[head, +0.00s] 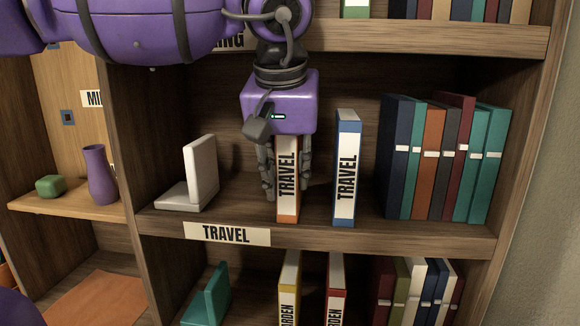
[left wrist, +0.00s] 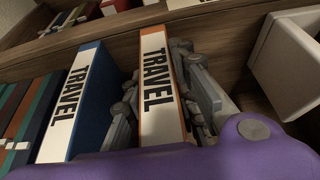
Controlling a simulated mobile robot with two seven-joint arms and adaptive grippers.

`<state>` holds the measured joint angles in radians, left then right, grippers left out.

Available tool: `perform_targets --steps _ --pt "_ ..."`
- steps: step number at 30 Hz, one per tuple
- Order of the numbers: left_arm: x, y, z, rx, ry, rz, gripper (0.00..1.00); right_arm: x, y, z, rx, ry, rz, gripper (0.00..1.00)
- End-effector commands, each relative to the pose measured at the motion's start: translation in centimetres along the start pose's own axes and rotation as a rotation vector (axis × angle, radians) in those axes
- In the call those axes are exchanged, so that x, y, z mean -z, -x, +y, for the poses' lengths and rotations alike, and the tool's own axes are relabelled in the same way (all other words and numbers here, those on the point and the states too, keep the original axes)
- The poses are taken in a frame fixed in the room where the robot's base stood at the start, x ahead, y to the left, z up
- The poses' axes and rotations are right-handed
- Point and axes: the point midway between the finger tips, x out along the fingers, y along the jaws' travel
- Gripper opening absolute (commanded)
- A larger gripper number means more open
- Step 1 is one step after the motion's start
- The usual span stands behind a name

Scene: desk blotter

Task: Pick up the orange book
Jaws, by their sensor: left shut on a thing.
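The orange book (head: 287,216) stands upright on the shelf marked TRAVEL, with a white TRAVEL label on its spine. My left gripper (head: 287,180) comes down from above with one finger on each side of the book and is shut on it. The left wrist view also shows the orange book (left wrist: 160,125) between the fingers of the left gripper (left wrist: 160,100). The book's top is hidden behind the gripper body in the head view. My right gripper is not in view.
A blue TRAVEL book (head: 348,170) stands close to the right. A white bookend (head: 202,170) stands to the left. A row of several books (head: 432,160) fills the right side. The upper shelf edge (head: 400,38) is above, and the shelf label (head: 227,234) is on the front edge.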

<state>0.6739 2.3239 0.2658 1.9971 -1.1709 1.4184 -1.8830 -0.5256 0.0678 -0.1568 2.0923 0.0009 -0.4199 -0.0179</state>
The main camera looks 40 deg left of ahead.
Motion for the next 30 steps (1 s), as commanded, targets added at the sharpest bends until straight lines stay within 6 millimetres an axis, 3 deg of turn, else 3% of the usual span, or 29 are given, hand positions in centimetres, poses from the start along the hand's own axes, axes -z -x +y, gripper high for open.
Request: perform_targets --steps 8,24,30 --pt "0.5 1.7 0.1 -0.002 0.000 0.004 0.00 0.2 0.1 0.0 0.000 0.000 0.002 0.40" --pt "-10.1 5.8 4.8 0.001 -0.004 0.004 0.00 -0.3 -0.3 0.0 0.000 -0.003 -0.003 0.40" --pt "-12.9 6.9 6.0 0.001 -0.002 0.003 0.00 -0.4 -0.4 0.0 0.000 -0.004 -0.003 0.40"
